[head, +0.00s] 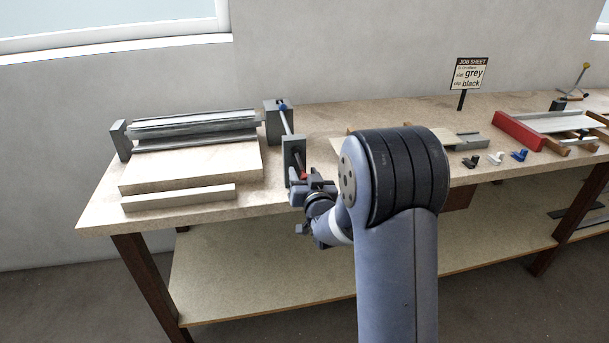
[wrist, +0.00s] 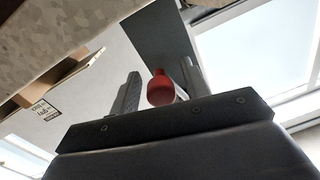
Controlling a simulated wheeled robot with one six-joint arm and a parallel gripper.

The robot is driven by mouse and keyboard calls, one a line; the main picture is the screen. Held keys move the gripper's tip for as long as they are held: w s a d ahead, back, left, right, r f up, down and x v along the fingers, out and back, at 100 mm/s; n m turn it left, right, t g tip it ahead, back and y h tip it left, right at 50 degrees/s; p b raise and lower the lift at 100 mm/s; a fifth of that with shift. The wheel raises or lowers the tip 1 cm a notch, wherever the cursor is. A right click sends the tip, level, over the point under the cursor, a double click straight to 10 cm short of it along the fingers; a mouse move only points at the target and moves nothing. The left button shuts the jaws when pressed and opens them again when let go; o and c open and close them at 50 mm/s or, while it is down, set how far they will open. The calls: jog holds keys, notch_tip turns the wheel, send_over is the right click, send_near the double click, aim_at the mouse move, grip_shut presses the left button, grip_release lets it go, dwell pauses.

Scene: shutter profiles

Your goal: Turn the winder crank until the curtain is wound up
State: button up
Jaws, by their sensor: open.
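The winder stands at the left end of the bench, with grey end blocks (head: 119,140) and a grey slatted curtain (head: 195,127) between them. A thin shaft with a blue collar (head: 283,107) runs toward the front block (head: 294,158). The crank's red knob (head: 303,176) is beside that block, partly hidden by my gripper (head: 312,188). In the wrist view the red knob (wrist: 160,90) lies between the two fingers of my open gripper (wrist: 158,80). I cannot tell whether either finger touches it. The crank arm is mostly hidden.
A pale board (head: 190,168) and a light bar (head: 178,198) lie in front of the curtain. A job sheet sign (head: 470,75) stands at the back. To the right are a red block (head: 518,131), small clips (head: 496,159) and profiles. My arm hides the bench's middle.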

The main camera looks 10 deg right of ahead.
jog(key=shift+c, duration=0.4)
grip_shut()
